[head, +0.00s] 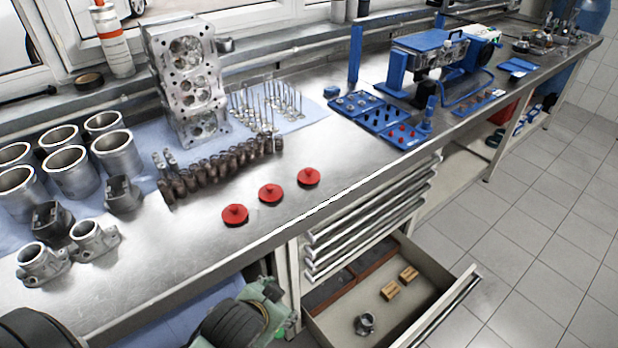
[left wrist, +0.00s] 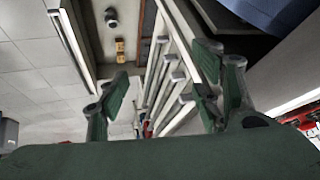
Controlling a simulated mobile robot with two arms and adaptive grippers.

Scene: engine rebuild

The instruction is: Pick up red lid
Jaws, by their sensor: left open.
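Three red lids, each with a small knob on top, lie in a slanting row on the metal workbench in the head view: one at left (head: 235,215), one in the middle (head: 270,193) and one at right (head: 308,177). My left gripper (left wrist: 162,80) shows in the left wrist view with its two green fingers spread apart and nothing between them. It points toward the open drawer and the drawer fronts. In the head view, green parts of my arm show at the bottom, below the bench edge; the fingers are not clear there. My right gripper is not in view.
An open drawer (head: 440,300) juts out below the bench, holding two wooden blocks (head: 399,283) and a metal part (head: 365,324). Behind the lids are dark brown parts (head: 215,172), a cylinder head (head: 188,75) and metal cylinders (head: 66,172). Blue trays (head: 380,115) stand farther right.

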